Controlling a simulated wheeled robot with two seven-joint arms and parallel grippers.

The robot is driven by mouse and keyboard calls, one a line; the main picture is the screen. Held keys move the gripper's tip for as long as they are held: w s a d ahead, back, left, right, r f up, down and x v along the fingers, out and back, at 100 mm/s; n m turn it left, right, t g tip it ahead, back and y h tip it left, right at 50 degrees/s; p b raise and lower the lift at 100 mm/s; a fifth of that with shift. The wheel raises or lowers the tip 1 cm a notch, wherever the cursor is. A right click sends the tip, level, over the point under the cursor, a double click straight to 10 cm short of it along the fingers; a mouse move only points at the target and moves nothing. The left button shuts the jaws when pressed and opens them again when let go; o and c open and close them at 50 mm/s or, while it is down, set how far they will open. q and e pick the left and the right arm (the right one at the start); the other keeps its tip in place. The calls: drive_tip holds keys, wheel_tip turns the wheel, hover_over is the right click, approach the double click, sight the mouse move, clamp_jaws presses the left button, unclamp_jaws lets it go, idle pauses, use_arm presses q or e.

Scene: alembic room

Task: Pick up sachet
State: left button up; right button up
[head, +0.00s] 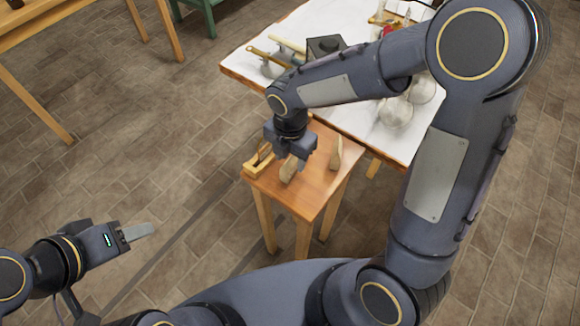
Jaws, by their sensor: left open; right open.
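A small tan object that looks like the sachet (288,170) is on the small wooden table (313,190), directly below and partly hidden by my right gripper (293,159). A similar tan upright object (336,152) stands to its right on the same table. My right gripper points down over the table and is open; I cannot tell whether its fingers touch the tan object. My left gripper (138,232) is open and empty over the floor at the lower left, far from the table.
A wooden holder or frame (260,160) sits at the small table's left edge. Behind is a larger table with a white top (285,30), bearing glass flasks (396,112), a dark box (325,46) and several tools.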

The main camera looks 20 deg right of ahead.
sight(290, 160)
wheel_tip(290, 160, down, 4)
drive_tip(key=shift+w+r, duration=0.1)
clamp_jaws()
idle(0.4)
drive_tip(key=shift+r, duration=0.1)
